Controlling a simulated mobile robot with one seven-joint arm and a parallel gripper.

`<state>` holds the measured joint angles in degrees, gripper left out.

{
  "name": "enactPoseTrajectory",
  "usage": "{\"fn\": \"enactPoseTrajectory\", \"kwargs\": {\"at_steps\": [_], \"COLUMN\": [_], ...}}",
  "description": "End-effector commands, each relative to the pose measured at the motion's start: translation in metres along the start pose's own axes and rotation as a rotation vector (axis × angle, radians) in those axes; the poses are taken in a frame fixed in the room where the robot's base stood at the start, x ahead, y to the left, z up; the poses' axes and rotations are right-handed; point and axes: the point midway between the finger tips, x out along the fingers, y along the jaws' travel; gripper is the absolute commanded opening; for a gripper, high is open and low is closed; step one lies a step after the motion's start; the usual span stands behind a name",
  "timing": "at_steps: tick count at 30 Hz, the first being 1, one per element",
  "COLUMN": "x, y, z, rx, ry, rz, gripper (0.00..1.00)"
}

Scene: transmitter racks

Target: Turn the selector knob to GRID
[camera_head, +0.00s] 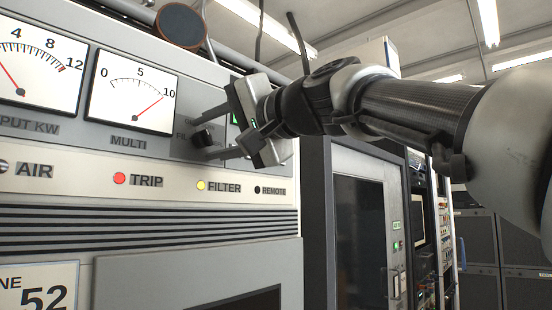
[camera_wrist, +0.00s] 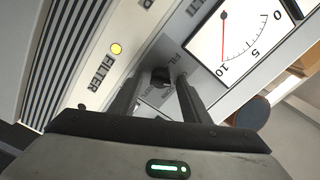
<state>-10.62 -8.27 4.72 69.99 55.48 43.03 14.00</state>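The selector knob (camera_head: 203,138) is a small dark knob on the grey panel, right of the MULTI meter (camera_head: 131,93). Partly hidden lettering beside it seems to read "GR…" and "FIL". My gripper (camera_head: 193,137) faces the panel with its fingers apart, one above and one below the knob. In the wrist view the knob (camera_wrist: 161,75) shows between the fingertips of my gripper (camera_wrist: 158,81), close to the FIL label (camera_wrist: 172,62). I cannot tell whether either finger touches it. The knob's pointer direction is too small to read.
Below the knob a light strip carries a red TRIP lamp (camera_head: 120,179), a yellow FILTER lamp (camera_head: 201,186) and a dark REMOTE lamp (camera_head: 257,190). A round dark disc (camera_head: 181,26) stands above the cabinet. A dark-doored rack (camera_head: 360,235) stands to the right.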

Motion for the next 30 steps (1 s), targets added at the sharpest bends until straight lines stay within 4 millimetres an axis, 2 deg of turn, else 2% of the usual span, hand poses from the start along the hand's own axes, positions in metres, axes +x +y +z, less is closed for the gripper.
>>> {"fn": "enactPoseTrajectory", "kwargs": {"at_steps": [7,11,14,24,30], "x": [-0.001,-0.011,-0.028,-0.112,-0.151], "y": [0.0,0.0,0.0,-0.001,-0.001], "z": [0.0,0.0,0.0,0.0,0.0], "rx": [0.0,-0.001,0.0,0.0,0.0], "ry": [0.001,0.002,0.003,0.003,0.001], "rz": [-0.001,0.0,-0.001,-0.003,-0.002], "gripper": [0.42,0.42,0.42,0.42,0.42]}}
